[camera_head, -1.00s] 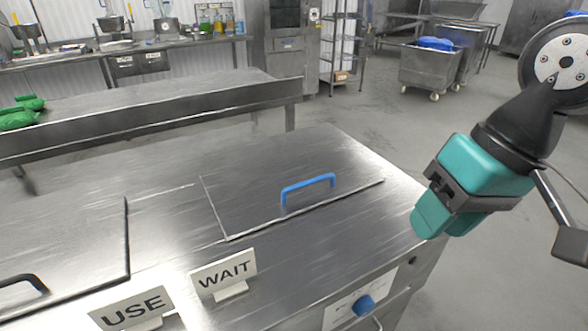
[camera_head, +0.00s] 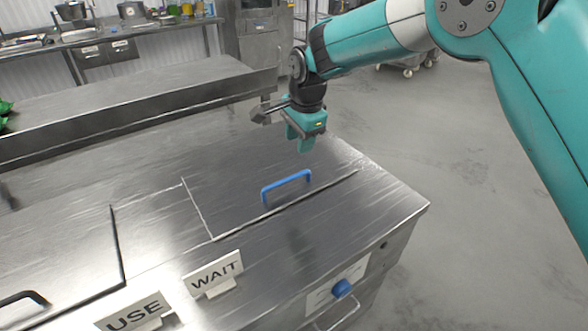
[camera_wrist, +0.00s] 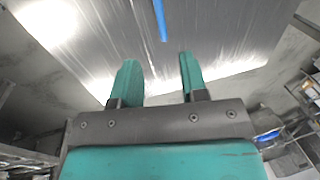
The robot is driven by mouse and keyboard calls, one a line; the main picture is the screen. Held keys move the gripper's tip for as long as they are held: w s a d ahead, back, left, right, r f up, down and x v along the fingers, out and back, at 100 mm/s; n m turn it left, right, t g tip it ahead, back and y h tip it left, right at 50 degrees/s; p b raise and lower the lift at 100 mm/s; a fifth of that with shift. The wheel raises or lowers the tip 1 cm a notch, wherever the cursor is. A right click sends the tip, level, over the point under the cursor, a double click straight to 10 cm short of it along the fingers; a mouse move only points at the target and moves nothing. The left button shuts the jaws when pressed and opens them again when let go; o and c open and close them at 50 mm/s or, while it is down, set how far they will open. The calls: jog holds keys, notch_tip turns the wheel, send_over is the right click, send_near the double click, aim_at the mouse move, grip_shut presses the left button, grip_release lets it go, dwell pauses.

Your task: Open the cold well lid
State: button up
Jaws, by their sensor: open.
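The lid with a blue handle (camera_head: 286,184) lies closed, flush in the steel counter (camera_head: 350,222); its plate (camera_head: 235,200) shows around the handle. My gripper (camera_head: 303,146) is above the counter, behind and slightly right of the handle, pointing down and apart from it. In the wrist view my gripper (camera_wrist: 156,75) shows two teal fingers spread apart with nothing between them. The blue handle (camera_wrist: 160,20) shows ahead of the fingers at the top of that view. A second lid (camera_head: 60,255) with a dark handle (camera_head: 22,298) lies closed at the left.
A WAIT sign (camera_head: 213,274) and a USE sign (camera_head: 137,314) stand at the counter's front. A blue knob (camera_head: 342,288) is on its front face. The counter's right end is clear.

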aim_at(293, 176)
jog(key=f+p, duration=0.1)
jog(key=f, duration=0.3)
jog(key=w+a+f, duration=0.1)
jog(key=f, duration=0.3)
jog(key=w+f+p, duration=0.1)
jog(key=f, duration=0.2)
jog(key=shift+a+f+p, duration=0.15)
jog(key=shift+f+p, duration=0.15)
jog(key=shift+f, duration=0.1)
jog(key=shift+c, duration=0.4)
grip_shut()
